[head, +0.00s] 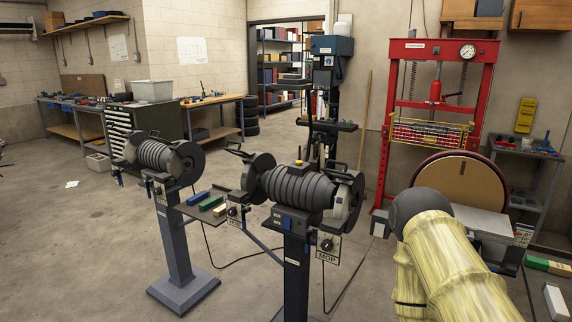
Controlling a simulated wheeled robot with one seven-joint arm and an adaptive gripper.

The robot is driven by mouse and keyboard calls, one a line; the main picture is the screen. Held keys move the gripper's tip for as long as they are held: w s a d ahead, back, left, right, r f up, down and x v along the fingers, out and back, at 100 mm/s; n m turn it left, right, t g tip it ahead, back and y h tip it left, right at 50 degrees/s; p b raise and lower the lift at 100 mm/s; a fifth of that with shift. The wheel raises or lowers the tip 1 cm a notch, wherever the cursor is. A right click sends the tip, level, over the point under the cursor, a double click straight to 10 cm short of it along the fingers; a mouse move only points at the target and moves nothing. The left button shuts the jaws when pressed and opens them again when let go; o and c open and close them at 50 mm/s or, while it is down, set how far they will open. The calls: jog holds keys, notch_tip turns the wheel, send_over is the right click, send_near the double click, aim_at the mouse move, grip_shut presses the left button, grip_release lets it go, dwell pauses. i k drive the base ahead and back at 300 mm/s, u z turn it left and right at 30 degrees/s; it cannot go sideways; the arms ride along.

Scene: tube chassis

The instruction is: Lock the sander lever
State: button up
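A disc sander (460,186) with a large round brown face stands at the right, in front of the red press. Its lower left part is hidden behind my pale yellow arm, which reaches in from the bottom right with a dark grey rounded joint at its upper end. A grey flat table (481,222) sits below the disc, partly covered by the arm. I cannot make out the sander lever for certain. My gripper does not show in this view.
Two pedestal grinders, one in the centre (302,188) and one at left (157,155), stand in front. A drill press (331,75) and a red press frame (386,110) stand behind. Green and white blocks (550,265) lie at the bottom right. The left floor (80,240) is mostly clear.

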aim_at(500, 271)
jog(key=z, duration=0.2)
jog(key=k, duration=0.45)
jog(key=z, duration=1.45)
jog(key=i, duration=1.15)
jog(key=u, duration=0.6)
